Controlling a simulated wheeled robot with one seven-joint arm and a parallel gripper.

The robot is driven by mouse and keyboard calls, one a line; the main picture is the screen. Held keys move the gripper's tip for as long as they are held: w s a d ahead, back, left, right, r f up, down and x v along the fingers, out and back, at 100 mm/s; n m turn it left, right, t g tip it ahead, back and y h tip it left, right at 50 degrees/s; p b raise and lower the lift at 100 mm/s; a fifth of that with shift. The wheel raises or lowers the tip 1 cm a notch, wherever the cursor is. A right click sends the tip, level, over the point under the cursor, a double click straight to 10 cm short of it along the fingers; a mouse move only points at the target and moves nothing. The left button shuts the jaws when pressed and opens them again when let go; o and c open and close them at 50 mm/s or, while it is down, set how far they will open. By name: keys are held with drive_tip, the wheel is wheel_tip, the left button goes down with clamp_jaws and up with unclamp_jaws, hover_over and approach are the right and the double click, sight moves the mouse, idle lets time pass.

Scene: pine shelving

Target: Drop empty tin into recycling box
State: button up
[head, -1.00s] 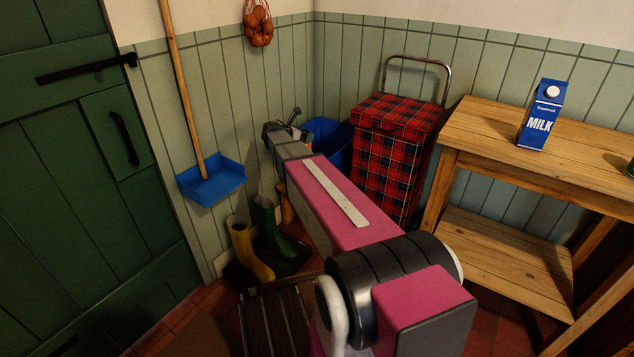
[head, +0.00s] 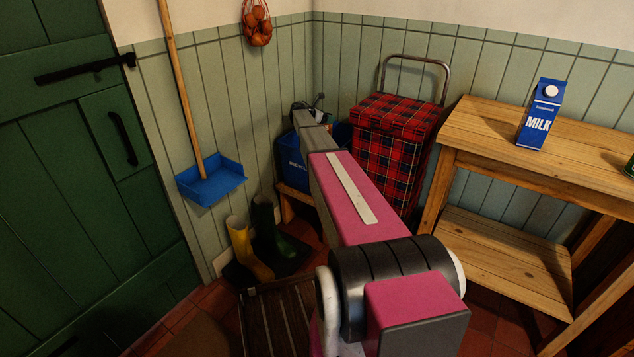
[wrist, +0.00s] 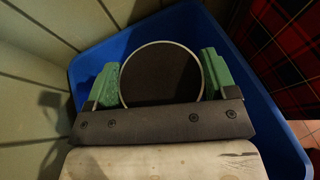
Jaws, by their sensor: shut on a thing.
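The tin shows in the wrist view as a round pale rim around a dark face (wrist: 160,75). It sits between the green fingers of my gripper (wrist: 160,80), which is shut on it. The blue recycling box (wrist: 262,95) lies beneath the tin and gripper in the wrist view, its walls showing around them. In the head view the box (head: 290,162) stands in the corner, left of the tartan trolley, with part of its lettering showing. My arm hides much of the box there, and I cannot make out the tin clearly in that view.
The red tartan trolley (head: 390,150) stands close on the box's right, and the panelled wall is close on the left. A low wooden stand (head: 287,207) is under the box. Boots (head: 245,250) stand in front. A pine table (head: 490,137) with a milk carton (head: 540,115) is at right.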

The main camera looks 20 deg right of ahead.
sight(325, 125)
drive_tip(key=shift+f, duration=2.25)
drive_tip(key=o, duration=0.8)
drive_tip(key=shift+o, duration=0.2)
drive_tip(key=shift+a, duration=0.1)
drive_tip(key=v, duration=1)
drive_tip(key=shift+a, duration=0.3)
drive_tip(key=shift+r, duration=0.15)
drive_tip(key=shift+s, duration=0.15)
